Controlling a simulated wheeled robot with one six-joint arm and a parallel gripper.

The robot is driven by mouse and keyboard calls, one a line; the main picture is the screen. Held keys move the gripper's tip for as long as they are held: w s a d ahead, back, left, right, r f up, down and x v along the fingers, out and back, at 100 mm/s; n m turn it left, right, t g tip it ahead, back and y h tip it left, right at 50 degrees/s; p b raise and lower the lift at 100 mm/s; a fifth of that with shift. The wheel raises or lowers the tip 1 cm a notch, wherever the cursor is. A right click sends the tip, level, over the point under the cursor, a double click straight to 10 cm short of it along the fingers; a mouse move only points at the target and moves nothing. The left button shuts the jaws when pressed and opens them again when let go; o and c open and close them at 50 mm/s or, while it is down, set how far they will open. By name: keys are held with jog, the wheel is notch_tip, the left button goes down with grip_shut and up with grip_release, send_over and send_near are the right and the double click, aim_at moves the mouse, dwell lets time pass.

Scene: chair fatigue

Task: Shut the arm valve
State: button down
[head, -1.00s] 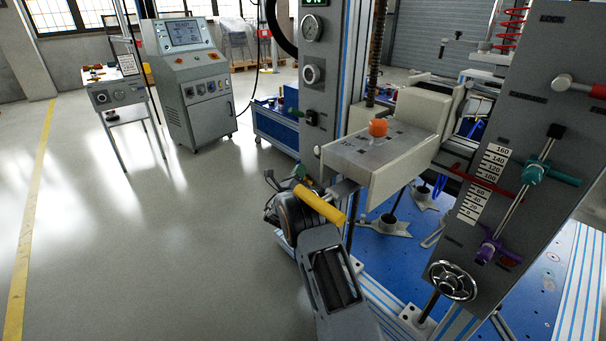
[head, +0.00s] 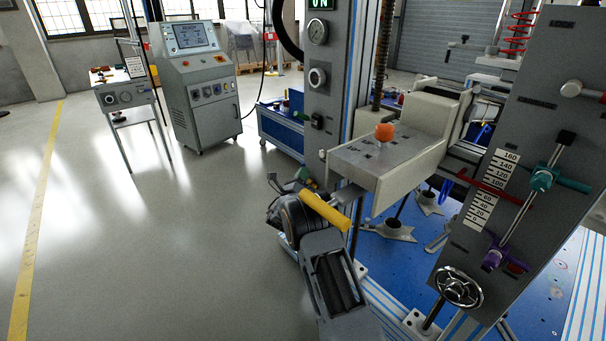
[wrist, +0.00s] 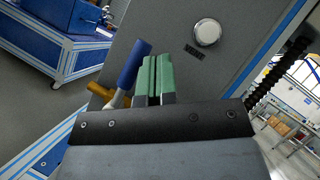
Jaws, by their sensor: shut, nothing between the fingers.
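My gripper (wrist: 153,62) shows in the wrist view as two green-padded fingers pressed together, with nothing between them. A blue handle (wrist: 133,64) stands just left of the fingers on a pale metal stem. An orange-yellow handle (wrist: 101,91) lies behind and left of it. In the head view a thick yellow handle (head: 325,211) lies by my wrist, in front of the machine's column; my fingertips are mostly hidden there. I cannot tell from labels which handle is the arm valve, nor whether my fingers touch the blue one.
A grey panel with a round pale knob (wrist: 207,32) rises close beyond the fingers. A beige block with an orange knob (head: 384,132) juts out right of my wrist. The tilted lever panel (head: 520,140) and handwheel (head: 459,286) are farther right. Floor at left is clear.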

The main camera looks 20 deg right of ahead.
jog(key=v, duration=1.3)
jog(key=shift+b, duration=0.45)
jog(key=shift+s+a, duration=0.1)
